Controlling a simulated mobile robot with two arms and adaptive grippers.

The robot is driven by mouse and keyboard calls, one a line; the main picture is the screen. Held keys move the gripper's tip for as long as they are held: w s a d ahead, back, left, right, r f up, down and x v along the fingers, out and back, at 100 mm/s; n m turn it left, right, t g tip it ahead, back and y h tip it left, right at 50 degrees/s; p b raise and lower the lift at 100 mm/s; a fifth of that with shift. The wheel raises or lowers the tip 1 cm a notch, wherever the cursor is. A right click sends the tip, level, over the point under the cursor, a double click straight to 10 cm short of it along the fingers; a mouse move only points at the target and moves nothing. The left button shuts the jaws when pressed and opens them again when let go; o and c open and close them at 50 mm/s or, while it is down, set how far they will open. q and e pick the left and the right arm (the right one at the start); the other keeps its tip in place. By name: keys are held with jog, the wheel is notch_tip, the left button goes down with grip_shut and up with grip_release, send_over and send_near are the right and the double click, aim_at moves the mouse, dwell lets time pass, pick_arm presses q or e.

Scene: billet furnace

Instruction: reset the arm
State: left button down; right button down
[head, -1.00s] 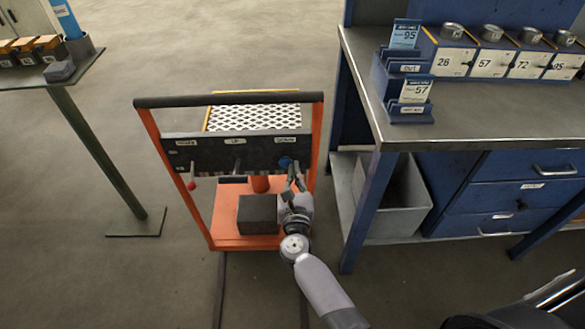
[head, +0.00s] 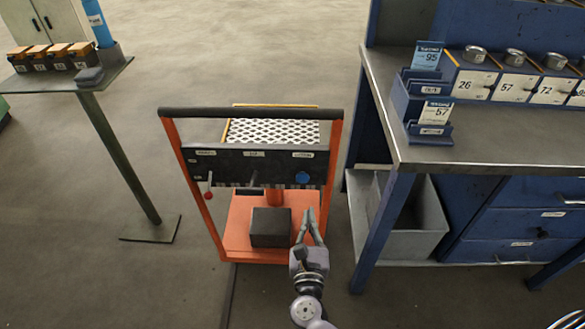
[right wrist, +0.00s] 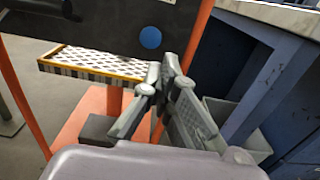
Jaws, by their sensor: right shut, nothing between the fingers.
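My right gripper (head: 310,215) is at the lower middle of the head view, in front of an orange cart (head: 232,243). Its fingers point toward the cart and are shut with nothing between them. In the right wrist view the gripper (right wrist: 165,75) shows close up, with the cart's dark panel (right wrist: 100,22) and blue knob (right wrist: 150,38) beyond it. The knob also shows in the head view (head: 302,177), above the fingertips and apart from them. A dark block (head: 270,227) sits on the cart's base, left of the gripper. My left gripper is not in view.
A blue workbench (head: 480,135) with numbered boxes (head: 515,86) and card holders (head: 428,115) stands at right. A grey bin (head: 412,220) sits on its lower shelf. A small table (head: 70,78) stands at left. Floor is clear between table and cart.

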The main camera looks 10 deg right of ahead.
jog(key=s+a+f+n+g+y+p, duration=0.1)
jog(key=s+a+f+n+g+y, duration=0.15)
jog(key=f+n, duration=0.55)
jog(key=s+a+f+n+g+y+p, duration=0.1)
jog(key=s+a+f+n+y, duration=0.15)
jog(key=f+n, duration=0.6)
jog(key=s+d+f+n+g+y, duration=0.2)
jog(key=s+f+n+g, duration=0.3)
jog(key=s+f+n, duration=0.85)
jog(key=s+d+f+n+g+h+p, duration=0.1)
jog(key=s+d+f+n+g, duration=0.3)
jog(key=s, duration=0.7)
jog(key=s+d+f+n+g+h+p, duration=0.1)
jog(key=s+d+f+n+g, duration=0.3)
jog(key=s+d+f+n, duration=0.3)
jog(key=s+f, duration=0.1)
jog(key=s, duration=0.3)
jog(key=shift+s+d+f+n, duration=0.2)
jog(key=shift+s+f+n, duration=0.1)
jog(key=shift+s+n, duration=0.1)
